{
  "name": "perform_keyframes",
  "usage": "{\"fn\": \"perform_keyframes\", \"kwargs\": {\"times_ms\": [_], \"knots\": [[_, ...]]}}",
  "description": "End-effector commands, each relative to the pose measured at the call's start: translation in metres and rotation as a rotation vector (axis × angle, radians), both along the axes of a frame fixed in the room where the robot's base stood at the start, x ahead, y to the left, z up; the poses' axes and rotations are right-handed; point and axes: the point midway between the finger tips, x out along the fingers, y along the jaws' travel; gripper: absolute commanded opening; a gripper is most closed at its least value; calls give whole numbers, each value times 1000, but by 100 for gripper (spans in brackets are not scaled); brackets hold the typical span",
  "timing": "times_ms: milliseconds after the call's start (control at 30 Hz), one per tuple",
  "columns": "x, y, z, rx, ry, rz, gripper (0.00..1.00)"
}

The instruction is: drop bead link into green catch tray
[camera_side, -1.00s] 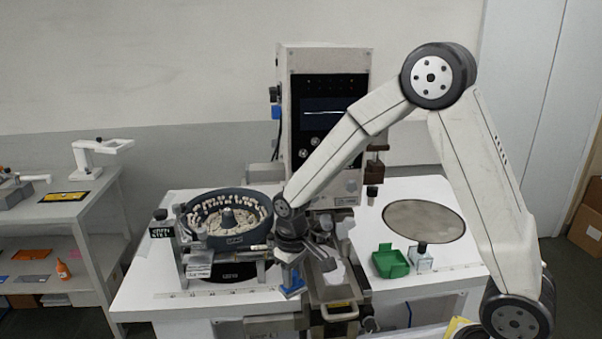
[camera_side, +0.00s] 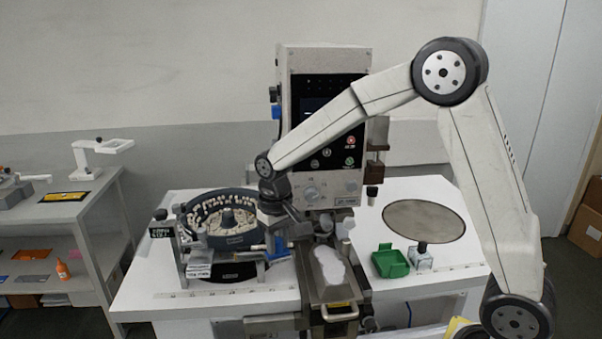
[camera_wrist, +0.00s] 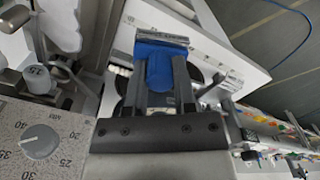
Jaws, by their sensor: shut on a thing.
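The tray is not visible in the wrist view.
The round bowl (camera_side: 232,240) holds many pale pieces. A machine (camera_side: 322,100) with a dark screen rises behind my gripper. A metal trough (camera_side: 335,295) with white material lies between gripper and tray. A small glass bottle (camera_side: 421,258) stands right beside the tray.

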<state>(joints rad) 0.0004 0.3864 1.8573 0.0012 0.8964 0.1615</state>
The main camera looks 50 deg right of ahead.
Motion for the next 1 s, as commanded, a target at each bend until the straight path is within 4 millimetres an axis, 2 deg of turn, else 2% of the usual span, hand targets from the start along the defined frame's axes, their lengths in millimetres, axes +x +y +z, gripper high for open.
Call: {"fn": "perform_keyframes", "kwargs": {"times_ms": [33,200,300,667,1000], "knots": [[6,0,12,0,-5,-22,0],[16,-3,47,0,-5,-84,0],[16,-13,63,0,-1,-71,0],[1,-53,67,0,0,140,0],[-24,-103,67,-1,0,382,0]]}}
